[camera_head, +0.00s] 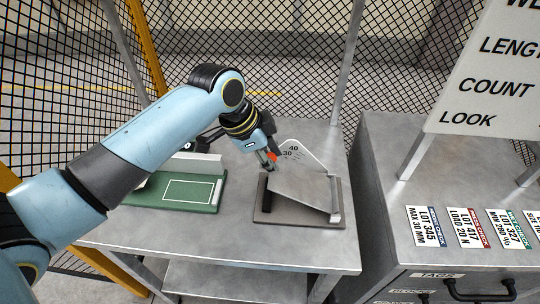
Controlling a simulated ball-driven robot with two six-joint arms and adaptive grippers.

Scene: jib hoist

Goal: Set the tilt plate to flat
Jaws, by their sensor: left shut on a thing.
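The tilt plate (300,188) is a grey metal plate on a darker base (290,218) on the grey table. It stands tilted, with its left side raised and its lower edge at the right bar. A white angle scale (304,154) with marks such as 30 and 40 rises behind it. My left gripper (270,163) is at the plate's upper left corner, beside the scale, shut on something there. A small red-orange part (272,156) shows at the fingers. The gripped part is mostly hidden by the fingers. My right gripper is not in view.
A green board (178,192) with a white outline and a raised pale back lies left of the plate, under my left arm. A grey cabinet (465,180) with tags and a sign stands at the right. The table front is clear.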

